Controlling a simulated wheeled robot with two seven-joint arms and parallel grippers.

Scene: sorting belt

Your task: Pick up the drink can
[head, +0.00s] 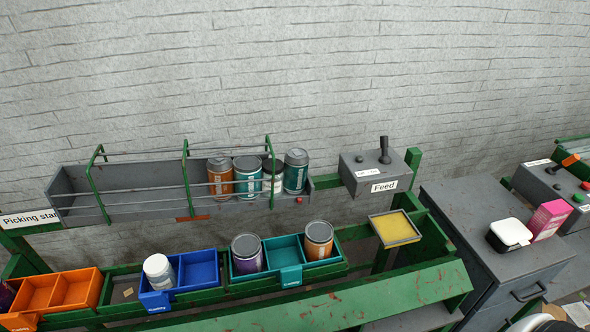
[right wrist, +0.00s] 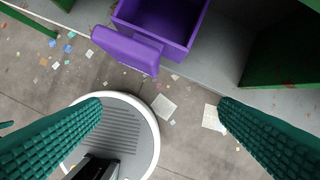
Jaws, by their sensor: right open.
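Several cans stand in the grey wire-railed rack (head: 120,187) in the head view: an orange one (head: 220,178), a teal one (head: 247,178), a dark-lidded one with a pale band (head: 272,175) and another teal one (head: 295,172). A purple can (head: 246,254) and an orange can (head: 318,240) stand in the teal bin (head: 291,277). I cannot tell which is the drink can. My right gripper (right wrist: 160,105) is open and empty above the floor in the right wrist view, away from the cans. My left gripper is out of view.
A white-lidded container (head: 158,271) stands in the blue bin (head: 205,268). Orange bins (head: 75,290) are at left. A feed box (head: 377,171), a yellow-topped tray (head: 396,228) and a grey cabinet (head: 492,230) stand to the right. A purple bin (right wrist: 165,25) shows ahead of my right gripper.

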